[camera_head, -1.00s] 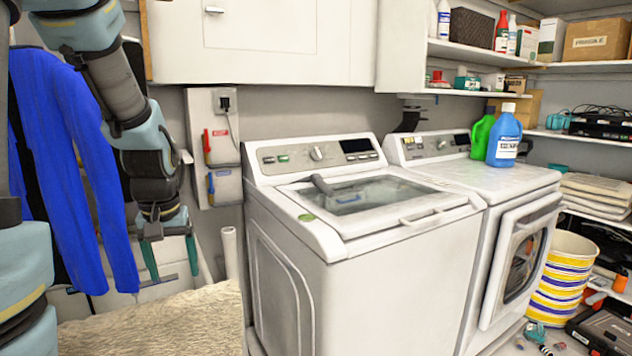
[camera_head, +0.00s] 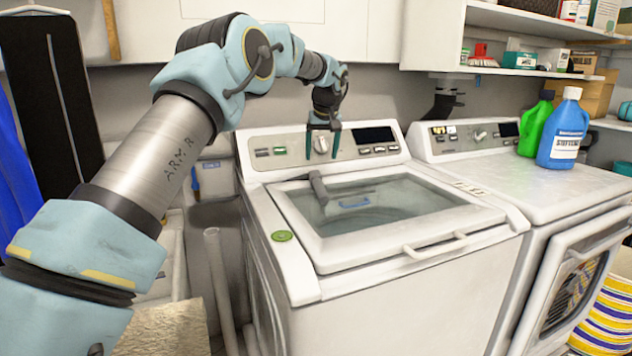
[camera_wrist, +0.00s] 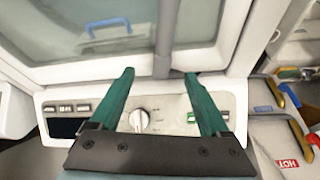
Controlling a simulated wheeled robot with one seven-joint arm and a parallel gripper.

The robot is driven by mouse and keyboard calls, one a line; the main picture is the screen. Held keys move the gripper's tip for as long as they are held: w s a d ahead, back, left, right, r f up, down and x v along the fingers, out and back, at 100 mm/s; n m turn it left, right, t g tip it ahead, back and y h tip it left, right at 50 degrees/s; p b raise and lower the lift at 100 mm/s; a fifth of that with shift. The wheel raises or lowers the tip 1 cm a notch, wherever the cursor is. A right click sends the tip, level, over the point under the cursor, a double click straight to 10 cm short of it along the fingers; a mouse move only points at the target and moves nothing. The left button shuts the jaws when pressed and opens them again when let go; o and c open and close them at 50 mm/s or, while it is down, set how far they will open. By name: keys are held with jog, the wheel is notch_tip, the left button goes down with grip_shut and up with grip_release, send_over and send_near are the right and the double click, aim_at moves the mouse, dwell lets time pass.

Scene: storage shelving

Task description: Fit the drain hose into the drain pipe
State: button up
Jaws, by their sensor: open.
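My gripper (camera_head: 322,148) is open and empty, its green fingers pointing down in front of the washer's control panel. In the wrist view, its fingertips (camera_wrist: 158,76) are spread over the panel's edge. A grey hose-like piece (camera_head: 318,188) with a bent end lies on the washer's lid, just below my gripper; it looks like the drain hose. In the wrist view, it seems to be the grey bar (camera_wrist: 166,38) just beyond the fingertips. Its far end is unclear. A whitish upright pipe (camera_head: 216,285), apparently the drain pipe, stands left of the washer.
The washer (camera_head: 400,310) stands left of the dryer (camera_head: 470,178). A blue bottle (camera_head: 563,130) and a green bottle (camera_head: 534,128) stand on the dryer. Cabinets (camera_head: 290,32) hang above. A wall box (camera_wrist: 285,140) with a HOT label is beside the washer.

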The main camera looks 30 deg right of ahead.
aim_at(317, 178)
jog(key=p+x, duration=0.1)
jog(key=x, duration=0.4)
jog(key=shift+w+f, duration=0.1)
jog(key=shift+a+p+x, duration=0.15)
jog(key=shift+p+x, duration=0.55)
jog(key=shift+x, duration=0.6)
jog(key=shift+a+p+x, duration=0.15)
jog(key=shift+p+x, duration=0.55)
jog(key=shift+x, duration=0.6)
grip_shut()
